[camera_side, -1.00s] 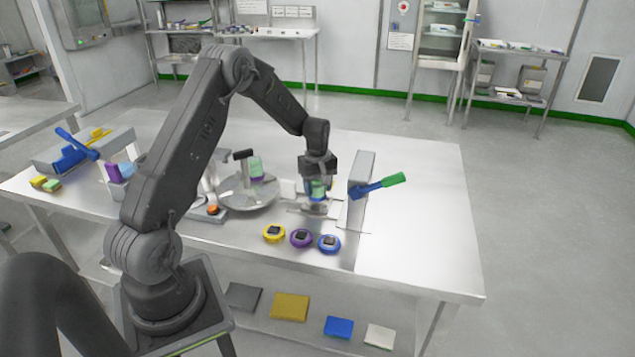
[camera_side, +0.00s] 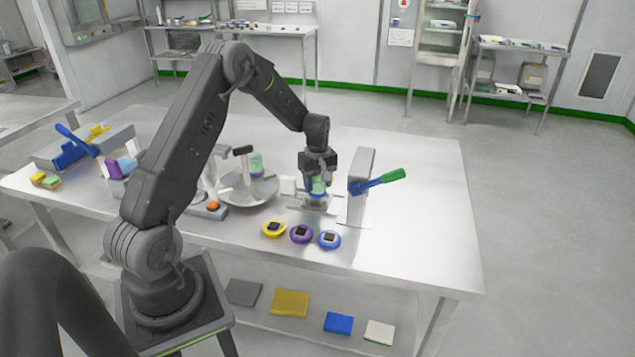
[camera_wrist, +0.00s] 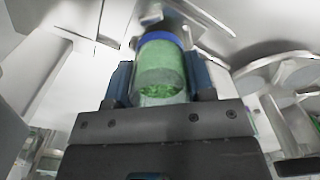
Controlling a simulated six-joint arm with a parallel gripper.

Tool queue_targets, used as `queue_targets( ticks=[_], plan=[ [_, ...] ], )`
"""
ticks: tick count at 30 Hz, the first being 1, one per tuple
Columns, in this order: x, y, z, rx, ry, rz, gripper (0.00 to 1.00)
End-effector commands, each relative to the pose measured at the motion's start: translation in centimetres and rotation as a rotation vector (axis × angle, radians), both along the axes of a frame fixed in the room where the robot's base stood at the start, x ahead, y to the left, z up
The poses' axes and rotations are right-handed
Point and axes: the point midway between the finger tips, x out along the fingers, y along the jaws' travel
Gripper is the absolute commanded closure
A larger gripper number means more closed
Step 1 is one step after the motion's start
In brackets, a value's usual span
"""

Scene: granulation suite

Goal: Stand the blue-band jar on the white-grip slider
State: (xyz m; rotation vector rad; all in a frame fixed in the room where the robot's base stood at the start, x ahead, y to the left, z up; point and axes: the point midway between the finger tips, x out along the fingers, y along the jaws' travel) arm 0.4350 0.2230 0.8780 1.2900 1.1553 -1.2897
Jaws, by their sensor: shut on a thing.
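The blue-band jar (camera_side: 318,185), clear with green granules inside, is upright between the fingers of my gripper (camera_side: 318,176). Its blue band is at the lower end. In the wrist view the jar (camera_wrist: 161,68) is between both dark fingers of my gripper (camera_wrist: 162,82), with the band at the far end. Flat metal slider parts (camera_side: 313,207) lie right below the jar; I cannot tell whether it touches them. A white block (camera_side: 288,186), possibly the white grip, is just left of the jar.
A grey post (camera_side: 360,185) with a blue lever and green grip (camera_side: 394,175) stands close right of my gripper. A round metal dish (camera_side: 240,192) and a purple-band jar (camera_side: 257,165) are left. Yellow (camera_side: 274,229), purple (camera_side: 301,234) and blue (camera_side: 329,240) pucks lie in front.

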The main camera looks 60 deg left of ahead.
Motion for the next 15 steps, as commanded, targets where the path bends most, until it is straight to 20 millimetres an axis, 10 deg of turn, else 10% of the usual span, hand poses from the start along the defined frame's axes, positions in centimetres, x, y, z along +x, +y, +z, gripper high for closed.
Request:
queue_targets(
  ticks=[15],
  plan=[
    [0.0, 0.0, -0.74, 0.0, 0.0, 0.0, 0.77]
  ],
)
